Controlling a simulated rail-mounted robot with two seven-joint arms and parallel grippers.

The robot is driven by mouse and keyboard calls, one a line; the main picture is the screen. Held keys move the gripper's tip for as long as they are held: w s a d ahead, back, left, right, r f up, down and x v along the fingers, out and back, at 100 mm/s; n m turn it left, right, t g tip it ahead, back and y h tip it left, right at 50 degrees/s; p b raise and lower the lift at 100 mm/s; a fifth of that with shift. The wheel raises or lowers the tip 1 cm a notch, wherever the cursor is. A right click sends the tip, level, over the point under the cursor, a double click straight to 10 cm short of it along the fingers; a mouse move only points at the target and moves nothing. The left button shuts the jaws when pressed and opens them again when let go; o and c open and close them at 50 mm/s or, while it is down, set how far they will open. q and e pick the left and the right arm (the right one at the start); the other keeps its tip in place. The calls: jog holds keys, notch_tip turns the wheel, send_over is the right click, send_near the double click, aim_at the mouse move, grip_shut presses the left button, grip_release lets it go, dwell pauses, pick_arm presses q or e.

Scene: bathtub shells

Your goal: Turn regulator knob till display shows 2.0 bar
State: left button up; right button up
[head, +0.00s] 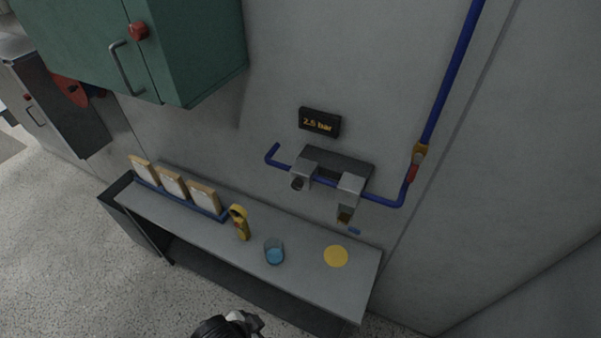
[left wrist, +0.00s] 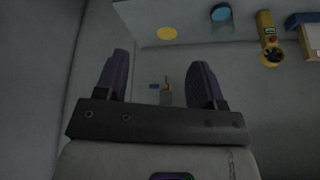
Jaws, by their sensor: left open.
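A black display (head: 320,122) on the wall shows orange digits that read about 2.5 bar; the last digit is blurred. Below it, two grey blocks sit on a blue pipe. A small dark round part, which looks like the regulator knob (head: 298,184), hangs under the left block. An arm end of mine shows at the bottom edge of the head view, well away from the knob. My left gripper (left wrist: 161,62) is open and empty in the left wrist view. The right gripper is not identifiable.
A narrow bench (head: 310,285) along the wall holds a glass of blue liquid (head: 274,252), a yellow disc (head: 336,256), a yellow handheld device (head: 239,222) and a rack of panels (head: 172,184). A green cabinet (head: 195,50) juts out at upper left. The blue pipe (head: 450,75) rises at right.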

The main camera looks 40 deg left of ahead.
pick_arm(q)
jog(key=w+a+f+n+t+b, duration=0.1)
jog(key=w+a+f+t+b, duration=0.1)
jog(key=w+b, duration=0.35)
jog(key=n+t+y+b, duration=0.3)
jog(key=n+t+y, duration=0.15)
jog(key=t, duration=0.65)
send_near(295, 187)
jog(key=shift+n+h, duration=0.25)
jog(key=shift+n, duration=0.1)
jog(key=p+x, duration=0.1)
jog(key=x, duration=0.7)
jog(key=shift+w+a, duration=0.15)
pick_arm(e)
notch_tip(295, 187, down, 9)
jog(key=shift+a+f, duration=0.15)
jog(key=shift+f, duration=0.05)
pick_arm(q)
jog(key=shift+c, duration=0.4)
